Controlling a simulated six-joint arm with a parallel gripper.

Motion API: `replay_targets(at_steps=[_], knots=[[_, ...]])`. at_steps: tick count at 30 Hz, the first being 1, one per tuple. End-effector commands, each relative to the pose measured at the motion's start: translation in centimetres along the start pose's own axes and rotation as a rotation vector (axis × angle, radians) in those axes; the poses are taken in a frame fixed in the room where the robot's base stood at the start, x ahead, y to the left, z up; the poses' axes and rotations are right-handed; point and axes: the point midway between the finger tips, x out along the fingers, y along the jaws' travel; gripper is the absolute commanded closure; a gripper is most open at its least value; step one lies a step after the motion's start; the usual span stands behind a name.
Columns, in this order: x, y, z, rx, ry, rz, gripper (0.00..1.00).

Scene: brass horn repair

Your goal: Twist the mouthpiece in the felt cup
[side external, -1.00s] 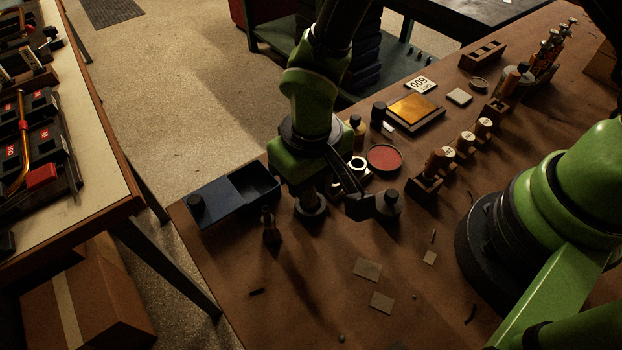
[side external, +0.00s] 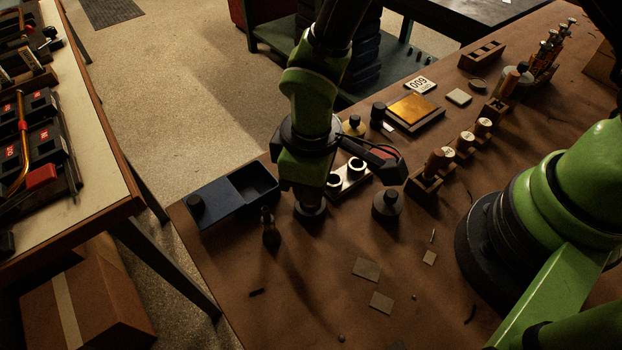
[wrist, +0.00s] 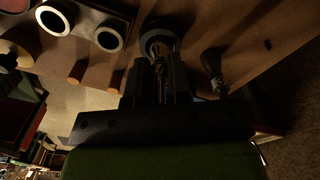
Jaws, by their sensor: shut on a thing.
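My gripper (side external: 309,198) points straight down over the brown bench, its fingers shut at the dark round felt cup (side external: 311,214). In the wrist view the two fingers (wrist: 160,72) close on the mouthpiece (wrist: 158,66), a slim brassy piece standing between them. The grey ring of the cup (wrist: 152,34) shows just beyond the fingertips. The mouthpiece is hidden by the gripper in the side view, and its lower end is not clear.
A blue open bin (side external: 229,200) stands left of the cup. A small dark upright piece (side external: 270,230) and a dark knobbed pot (side external: 387,206) stand on either side. A block with two white-rimmed holes (side external: 348,180) sits close behind.

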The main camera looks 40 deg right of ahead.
Motion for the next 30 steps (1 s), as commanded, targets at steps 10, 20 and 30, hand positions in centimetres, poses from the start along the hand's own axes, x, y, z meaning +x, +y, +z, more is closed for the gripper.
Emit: replay_targets(at_steps=[10, 20, 30], knots=[[0.00, 0.02, -0.01, -0.094, 0.000, 0.000, 1.00], [0.00, -0.03, -0.01, 0.217, 0.001, 0.001, 1.00], [0.00, -0.03, -0.01, 0.270, 0.001, 0.001, 1.00]])
